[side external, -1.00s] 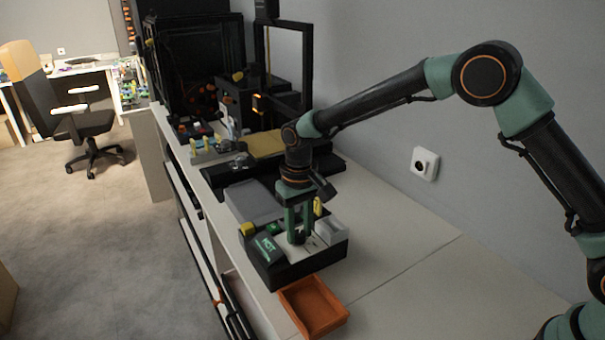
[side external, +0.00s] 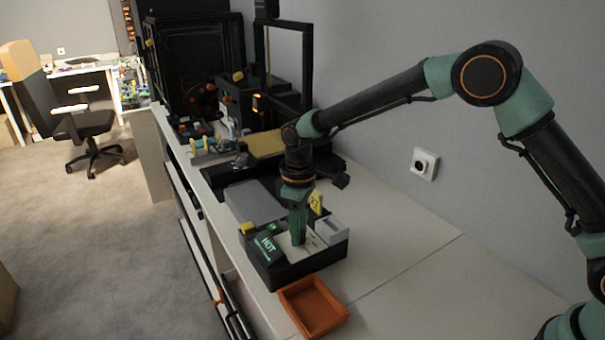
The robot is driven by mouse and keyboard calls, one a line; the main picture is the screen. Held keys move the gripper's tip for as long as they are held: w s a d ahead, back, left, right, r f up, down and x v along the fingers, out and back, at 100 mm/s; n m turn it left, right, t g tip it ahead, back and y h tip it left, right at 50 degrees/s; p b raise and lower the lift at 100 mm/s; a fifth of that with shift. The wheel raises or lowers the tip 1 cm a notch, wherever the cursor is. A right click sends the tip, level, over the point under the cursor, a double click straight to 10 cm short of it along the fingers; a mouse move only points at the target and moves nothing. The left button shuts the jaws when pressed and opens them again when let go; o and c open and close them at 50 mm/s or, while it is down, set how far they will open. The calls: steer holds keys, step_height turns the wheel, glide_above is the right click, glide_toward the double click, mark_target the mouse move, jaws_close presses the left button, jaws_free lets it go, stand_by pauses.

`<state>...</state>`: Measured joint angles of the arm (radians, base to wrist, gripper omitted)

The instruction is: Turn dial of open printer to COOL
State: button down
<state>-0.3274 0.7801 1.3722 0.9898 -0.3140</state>
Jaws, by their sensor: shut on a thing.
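The printer (side external: 290,268) is a low black box on the bench, with a face marked HOT in green on its front left and a pale top panel. A grey flat panel (side external: 252,201) lies behind it. My gripper (side external: 298,239) points straight down onto the pale panel and is shut on the dial, seen edge-on with one finger covering the other. The dial and its markings are hidden by the fingers, so its setting cannot be read.
A yellow block (side external: 247,228) sits at the printer's left corner and a yellow tag (side external: 316,203) stands behind the gripper. An orange tray (side external: 313,306) lies in front. A tall black frame (side external: 307,75) stands farther back. The bench at right is clear.

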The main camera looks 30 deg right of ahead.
steer(key=shift+r+n, duration=0.1)
steer(key=shift+n, duration=0.6)
steer(key=c, duration=0.5)
jaws_free()
steer(key=shift+c, duration=0.2)
step_height(320, 180, up, 12)
steer(key=shift+r, duration=0.1)
